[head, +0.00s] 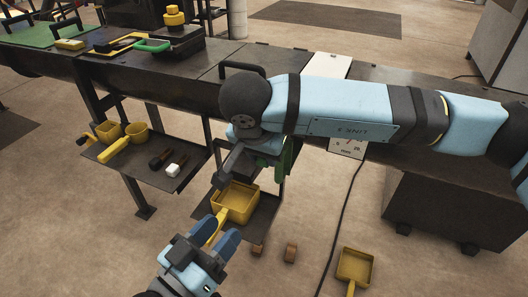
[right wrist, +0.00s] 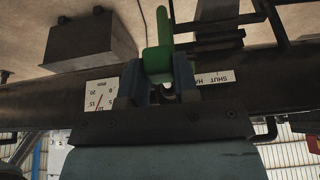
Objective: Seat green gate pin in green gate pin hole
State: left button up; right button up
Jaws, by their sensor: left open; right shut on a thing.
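The green gate pin (right wrist: 158,58) is in the right wrist view, a thick green bar with a rounded block at its lower end. My right gripper (right wrist: 158,88) is shut on it, with a dark blue finger on each side. In the head view my right arm hides most of that gripper; a green part (head: 288,158) shows beside the wrist, and I cannot tell whether it is the pin. I cannot make out the green gate pin hole. My left gripper (head: 208,250) is open around the handle end of a yellow square scoop (head: 236,203).
A dark bench beam (head: 210,75) crosses the view, with a white mm scale (head: 347,148) on its front. A low tray (head: 188,178) holds yellow cups.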

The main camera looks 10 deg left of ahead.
jog(key=shift+b, duration=0.4)
dwell(0.3)
jog(key=shift+w, duration=0.1)
jog(key=shift+w+d+b, duration=0.25)
jog(key=shift+w+b, duration=0.05)
jog(key=shift+w, duration=0.4)
jog(key=shift+w+d+b, duration=0.2)
jog(key=shift+w+b, duration=0.05)
jog(key=shift+w, duration=0.4)
jog(key=shift+f+b, duration=0.1)
jog(key=shift+b, duration=0.3)
jog(key=shift+w, duration=0.2)
dwell(0.3)
jog(key=shift+w+d, duration=0.15)
jog(key=shift+w, duration=0.3)
